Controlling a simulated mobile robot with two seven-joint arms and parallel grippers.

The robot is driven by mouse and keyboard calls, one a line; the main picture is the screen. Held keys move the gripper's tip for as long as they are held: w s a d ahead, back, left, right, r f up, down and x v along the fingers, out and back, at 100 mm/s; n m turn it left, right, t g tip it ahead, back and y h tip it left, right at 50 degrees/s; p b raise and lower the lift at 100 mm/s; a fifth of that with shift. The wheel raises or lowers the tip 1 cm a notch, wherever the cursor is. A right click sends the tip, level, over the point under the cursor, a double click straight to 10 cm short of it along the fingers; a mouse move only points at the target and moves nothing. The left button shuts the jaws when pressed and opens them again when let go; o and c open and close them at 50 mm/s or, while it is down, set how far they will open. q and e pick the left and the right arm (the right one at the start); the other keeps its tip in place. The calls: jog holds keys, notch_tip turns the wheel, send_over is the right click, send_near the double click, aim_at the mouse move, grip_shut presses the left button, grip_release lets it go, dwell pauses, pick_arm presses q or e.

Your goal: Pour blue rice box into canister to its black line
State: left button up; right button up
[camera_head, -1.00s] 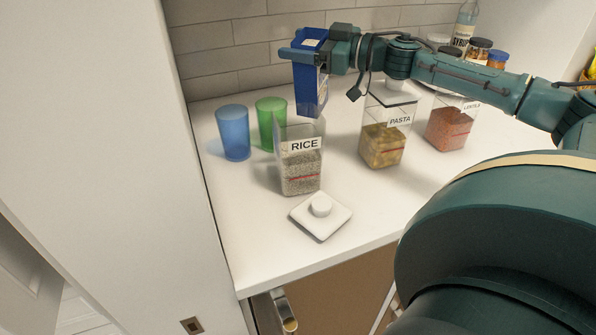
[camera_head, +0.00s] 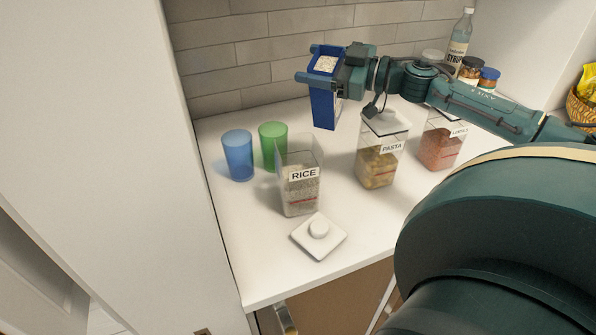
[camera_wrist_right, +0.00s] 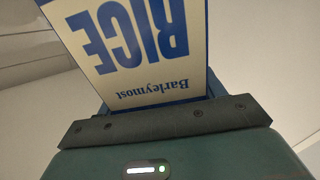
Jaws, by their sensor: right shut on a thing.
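In the right wrist view the box's label (camera_wrist_right: 135,45) reads RICE and Barleymost, upside down. The clear canister labelled RICE (camera_head: 300,206) stands open on the counter. Greyish grains fill its lower part, up to around its label and above a red line. I cannot make out a black line. No falling grains show. Its white lid (camera_head: 319,237) lies in front. My left gripper is out of view.
A blue cup (camera_head: 238,156) and a green cup (camera_head: 272,146) stand left of the canister. Lidded PASTA (camera_head: 376,168) and LENTILS (camera_head: 440,150) canisters stand to the right. A syrup bottle (camera_head: 460,40) and jars are behind. The counter's front left (camera_head: 255,270) is clear.

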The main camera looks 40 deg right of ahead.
jog(key=shift+s+d+r+p, duration=0.1)
jog(key=shift+s+r+p, duration=0.35)
jog(key=shift+r+p, duration=0.2)
jog(key=shift+n, duration=0.3)
jog(key=a, duration=0.1)
jog(key=w+a+f, duration=0.1)
jog(key=a, duration=0.1)
jog(key=a+b, duration=0.1)
jog(key=a, duration=0.1)
jog(key=shift+w+a+f, duration=0.2)
jog(key=shift+w, duration=0.1)
dwell(0.3)
jog(key=shift+w+f, duration=0.1)
jog(key=shift+f, duration=0.1)
jog(key=shift+w+a+f, duration=0.1)
jog(key=shift+a+f, duration=0.05)
dwell(0.3)
